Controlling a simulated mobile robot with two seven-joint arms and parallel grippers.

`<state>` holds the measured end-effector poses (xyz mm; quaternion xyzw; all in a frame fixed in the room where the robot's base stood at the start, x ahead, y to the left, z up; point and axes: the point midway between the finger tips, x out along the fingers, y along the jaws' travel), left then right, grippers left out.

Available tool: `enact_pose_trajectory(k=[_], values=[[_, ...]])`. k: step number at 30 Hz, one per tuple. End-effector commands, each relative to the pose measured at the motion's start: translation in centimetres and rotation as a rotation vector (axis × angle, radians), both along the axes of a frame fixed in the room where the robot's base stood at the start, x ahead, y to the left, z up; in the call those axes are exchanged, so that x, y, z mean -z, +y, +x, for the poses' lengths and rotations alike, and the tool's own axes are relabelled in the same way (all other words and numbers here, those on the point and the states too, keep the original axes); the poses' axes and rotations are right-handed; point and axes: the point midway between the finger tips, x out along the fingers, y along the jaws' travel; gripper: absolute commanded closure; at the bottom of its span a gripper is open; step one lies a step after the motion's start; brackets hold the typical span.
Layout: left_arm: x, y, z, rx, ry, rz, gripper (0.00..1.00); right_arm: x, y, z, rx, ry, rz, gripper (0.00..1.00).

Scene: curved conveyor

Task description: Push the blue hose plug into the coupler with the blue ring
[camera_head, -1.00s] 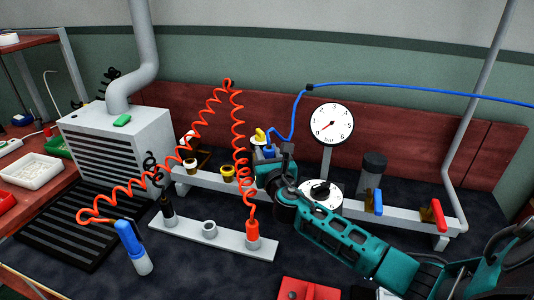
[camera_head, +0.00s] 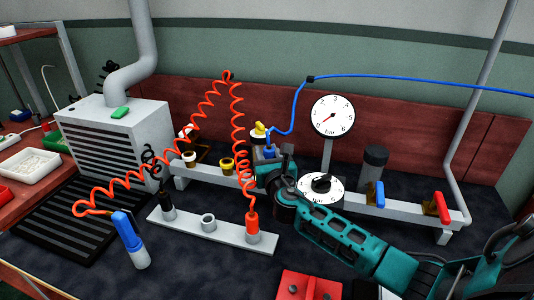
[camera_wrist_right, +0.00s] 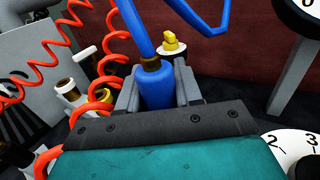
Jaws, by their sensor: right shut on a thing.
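The blue hose plug (camera_head: 269,153) is upright between the jaws of my right gripper (camera_head: 270,162), in front of the back panel. The right wrist view shows the blue plug (camera_wrist_right: 157,85) between the two grey fingers (camera_wrist_right: 157,92), with a brass collar on top and the blue hose rising from it. The gripper is shut on the plug. Brass-coloured couplers (camera_head: 227,165) stand on the grey rail (camera_head: 215,180) to its left. I cannot make out a blue ring; the plug's lower end and what lies below it are hidden by the gripper. My left gripper is out of view.
A coiled red hose (camera_head: 237,140) hangs close left of the gripper. A yellow knob (camera_head: 259,131) is just behind it. A gauge (camera_head: 332,116) and a blue-handled valve (camera_head: 379,194) stand to the right. A grey holder (camera_head: 190,228) with a red plug (camera_head: 253,226) is in front.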

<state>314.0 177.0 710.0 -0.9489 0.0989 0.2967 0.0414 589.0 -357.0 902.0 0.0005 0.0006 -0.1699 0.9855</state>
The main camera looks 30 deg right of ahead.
Motion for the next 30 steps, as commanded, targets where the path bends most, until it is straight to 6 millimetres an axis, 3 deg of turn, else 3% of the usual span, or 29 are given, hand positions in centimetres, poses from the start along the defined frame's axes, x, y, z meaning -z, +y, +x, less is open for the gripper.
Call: enact_pose_trajectory(k=[12, 13, 22, 30], values=[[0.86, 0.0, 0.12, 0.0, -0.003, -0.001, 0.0, 1.15, 0.02, 0.01, 0.0, 0.0, 0.0, 0.98], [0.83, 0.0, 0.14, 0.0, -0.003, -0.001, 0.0, 1.11, 0.02, 0.01, 0.0, 0.0, 0.0, 0.65], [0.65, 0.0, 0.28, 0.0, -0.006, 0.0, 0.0, 1.03, 0.02, 0.01, 0.0, 0.0, 0.0, 0.36], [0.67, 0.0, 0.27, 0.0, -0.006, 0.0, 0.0, 1.08, 0.01, -0.01, 0.0, 0.001, 0.0, 0.36]])
